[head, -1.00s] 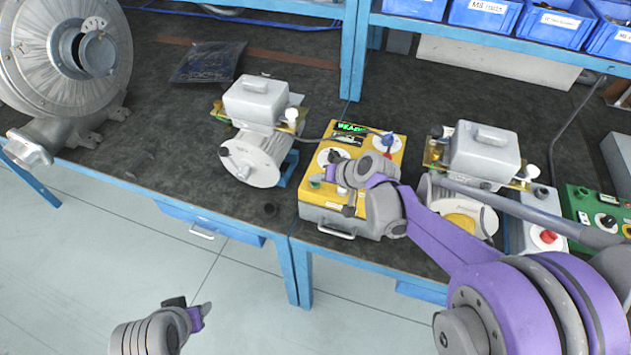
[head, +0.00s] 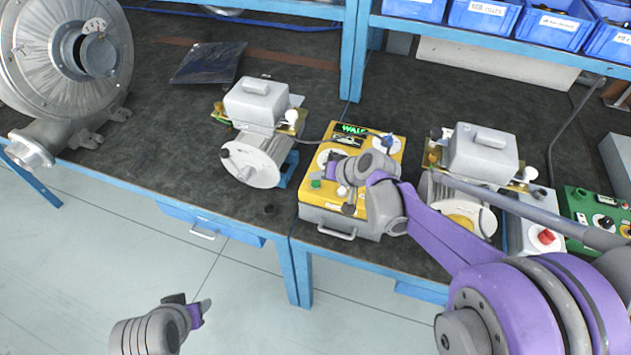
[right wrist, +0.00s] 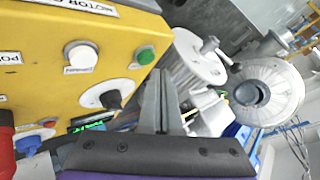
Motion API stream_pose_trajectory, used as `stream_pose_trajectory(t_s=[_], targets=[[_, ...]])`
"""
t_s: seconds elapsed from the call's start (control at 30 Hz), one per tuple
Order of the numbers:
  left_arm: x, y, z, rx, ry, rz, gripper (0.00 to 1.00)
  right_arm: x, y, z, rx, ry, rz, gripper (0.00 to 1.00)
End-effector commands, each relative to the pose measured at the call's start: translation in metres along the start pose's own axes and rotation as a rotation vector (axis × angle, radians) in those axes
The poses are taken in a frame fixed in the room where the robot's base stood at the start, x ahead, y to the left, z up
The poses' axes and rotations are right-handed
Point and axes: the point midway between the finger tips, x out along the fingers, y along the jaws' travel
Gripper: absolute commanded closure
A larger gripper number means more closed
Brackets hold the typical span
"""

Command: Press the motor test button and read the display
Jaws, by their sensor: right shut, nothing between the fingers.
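The yellow motor test box (head: 312,208) stands on the bench. Its display (head: 350,129) shows green text that seems to begin "WA"; the rest is hard to read. The green button (head: 316,184) is at the panel's front left corner; it also shows in the right wrist view (right wrist: 145,55) beside a white button (right wrist: 80,56) and a black knob (right wrist: 111,100). My right gripper (head: 332,172) is shut and empty just above the panel; in the right wrist view its fingertips (right wrist: 161,72) are beside the green button, apart from it. My left gripper (head: 190,305) hangs over the floor.
Motors (head: 252,158) (head: 484,152) stand on both sides of the box. A large blower (head: 62,60) is at the far left. A grey box with a red button (head: 546,236) and a green panel (head: 590,208) are at the right. Blue bins line the upper shelf.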

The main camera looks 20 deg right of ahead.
Motion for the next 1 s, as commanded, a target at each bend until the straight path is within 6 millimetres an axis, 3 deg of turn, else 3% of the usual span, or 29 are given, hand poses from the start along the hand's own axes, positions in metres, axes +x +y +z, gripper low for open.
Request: stream_pose_trajectory(t_s=[0.23,0.7,1.0], targets=[[-0.004,0.0,-0.004,0.0,0.004,0.0,0.5,-0.004,-0.003,-0.004,0.0,0.001,0.0,1.0],[-0.028,0.0,-0.033,0.0,0.032,0.0,0.5,-0.035,-0.026,-0.027,-0.001,0.002,-0.001,1.0],[-0.027,0.0,-0.032,0.0,0.03,0.0,0.5,-0.035,-0.025,-0.025,0.0,0.0,0.0,1.0]])
